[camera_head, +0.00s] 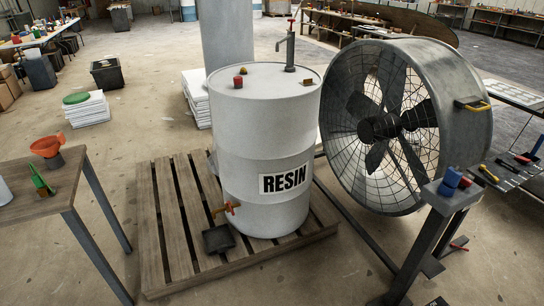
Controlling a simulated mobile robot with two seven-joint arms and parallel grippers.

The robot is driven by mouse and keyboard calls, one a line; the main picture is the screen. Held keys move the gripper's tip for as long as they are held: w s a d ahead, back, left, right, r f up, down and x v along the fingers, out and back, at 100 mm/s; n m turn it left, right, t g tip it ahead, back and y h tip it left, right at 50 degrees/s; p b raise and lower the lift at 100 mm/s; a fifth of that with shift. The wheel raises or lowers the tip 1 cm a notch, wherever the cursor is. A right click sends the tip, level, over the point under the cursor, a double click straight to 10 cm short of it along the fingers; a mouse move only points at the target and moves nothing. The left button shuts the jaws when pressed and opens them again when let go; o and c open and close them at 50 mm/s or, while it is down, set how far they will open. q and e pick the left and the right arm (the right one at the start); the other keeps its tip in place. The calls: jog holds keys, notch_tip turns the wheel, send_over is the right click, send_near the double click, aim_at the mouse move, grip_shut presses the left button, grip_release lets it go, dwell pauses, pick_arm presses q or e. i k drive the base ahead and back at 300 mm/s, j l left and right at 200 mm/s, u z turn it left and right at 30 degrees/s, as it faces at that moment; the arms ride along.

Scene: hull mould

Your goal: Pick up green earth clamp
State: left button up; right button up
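A small green object (40,180), which may be the green earth clamp, stands tilted near the right edge of the wooden table (50,204) at the left. Its jaws are too small to make out. An orange funnel-like piece (46,147) on a dark block is just behind it. Neither of my grippers is in view.
A white RESIN drum (264,150) stands on a wooden pallet (165,235) in the middle. A large grey fan (440,100) is at the right, by a narrow stand with blue blocks (447,188). Concrete floor is open between table and pallet.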

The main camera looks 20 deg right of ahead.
aim_at(42, 189)
jog(key=i+j, duration=0.15)
jog(key=i, duration=0.3)
jog(key=i+j, duration=0.15)
jog(key=i, duration=0.25)
jog(key=i+j+u, duration=0.1)
jog(key=i, duration=0.35)
